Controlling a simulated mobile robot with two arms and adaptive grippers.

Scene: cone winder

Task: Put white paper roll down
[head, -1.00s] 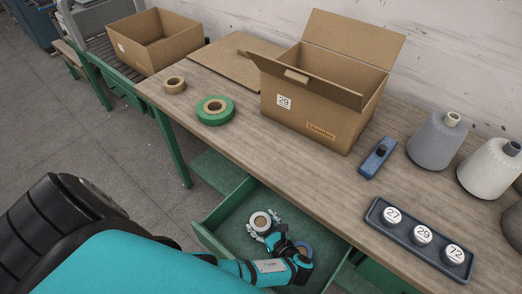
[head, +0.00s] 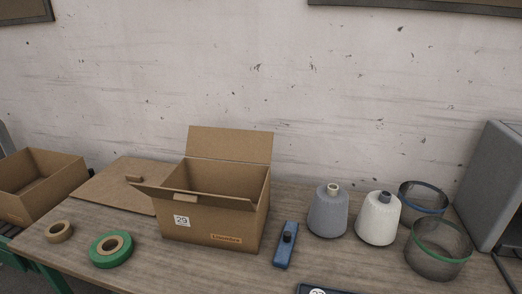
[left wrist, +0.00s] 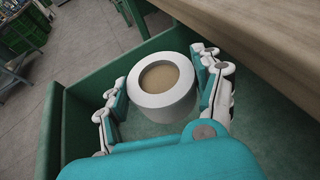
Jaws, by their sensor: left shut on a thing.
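In the left wrist view a white paper roll (left wrist: 163,101) with a tan core stands upright between the two fingers of my left gripper (left wrist: 160,80). The gripper is shut on the roll, one finger on each side. Both are inside the open green drawer (left wrist: 78,92), below the table edge. I cannot tell whether the roll touches the drawer floor. The head view shows neither the drawer nor my left gripper. My right gripper is in neither view.
The wooden table edge (left wrist: 260,40) overhangs the drawer at the right.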

